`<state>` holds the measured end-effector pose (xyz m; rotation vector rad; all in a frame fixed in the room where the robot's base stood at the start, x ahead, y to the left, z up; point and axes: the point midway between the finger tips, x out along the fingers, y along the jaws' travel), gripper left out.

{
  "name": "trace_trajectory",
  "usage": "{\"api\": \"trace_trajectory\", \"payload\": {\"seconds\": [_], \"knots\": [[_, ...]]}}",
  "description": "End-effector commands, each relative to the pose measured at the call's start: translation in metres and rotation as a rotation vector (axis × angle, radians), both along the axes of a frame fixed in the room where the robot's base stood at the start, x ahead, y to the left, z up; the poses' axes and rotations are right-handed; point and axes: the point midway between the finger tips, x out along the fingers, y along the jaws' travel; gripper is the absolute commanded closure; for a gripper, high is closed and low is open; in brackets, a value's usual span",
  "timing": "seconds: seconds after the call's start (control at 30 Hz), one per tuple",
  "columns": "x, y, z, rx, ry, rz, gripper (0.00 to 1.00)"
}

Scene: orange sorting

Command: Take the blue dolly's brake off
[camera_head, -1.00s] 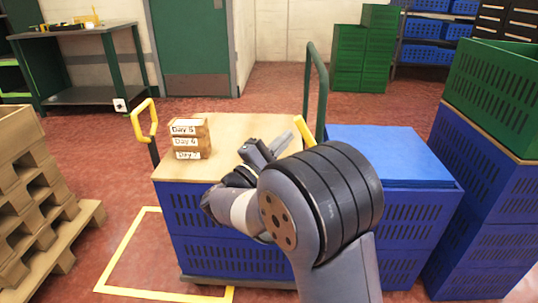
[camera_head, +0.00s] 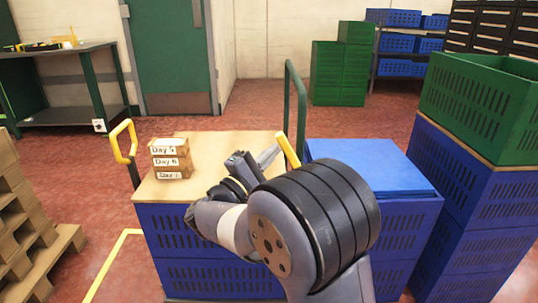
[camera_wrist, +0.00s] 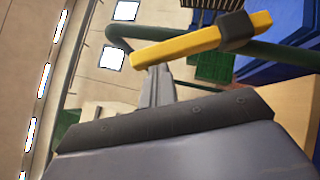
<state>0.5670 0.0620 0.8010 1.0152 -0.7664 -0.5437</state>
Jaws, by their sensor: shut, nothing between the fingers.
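A yellow lever (camera_head: 289,152) stands by the foot of a green tubular handle (camera_head: 302,100), behind the blue crates in the head view. In the wrist view the yellow lever (camera_wrist: 205,40) runs across the top, with a black clamp near its right part and a green tube behind. My gripper (camera_head: 268,155) is shut and empty, just left of this lever in the head view. In the wrist view my gripper (camera_wrist: 158,72) points at the lever's left end; whether they touch I cannot tell. Blue crates (camera_head: 415,222) with a blue lid stand right of my arm. Their dolly base is hidden.
Blue crates (camera_head: 208,232) with a wooden top carry stacked labelled boxes (camera_head: 170,158). Another yellow lever (camera_head: 124,142) stands at their left. Blue crates with a green crate (camera_head: 480,100) on top stand right; pallets (camera_head: 30,220) lie left.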

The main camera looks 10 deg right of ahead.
Motion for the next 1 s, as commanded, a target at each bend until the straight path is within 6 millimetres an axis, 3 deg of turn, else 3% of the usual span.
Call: {"api": "trace_trajectory", "payload": {"seconds": [0.37, 1.0], "knots": [[-0.002, -0.012, 0.015, 0.158, -0.026, -0.004, 1.0], [-0.009, -0.064, 0.037, 0.737, -0.098, -0.006, 1.0]]}}
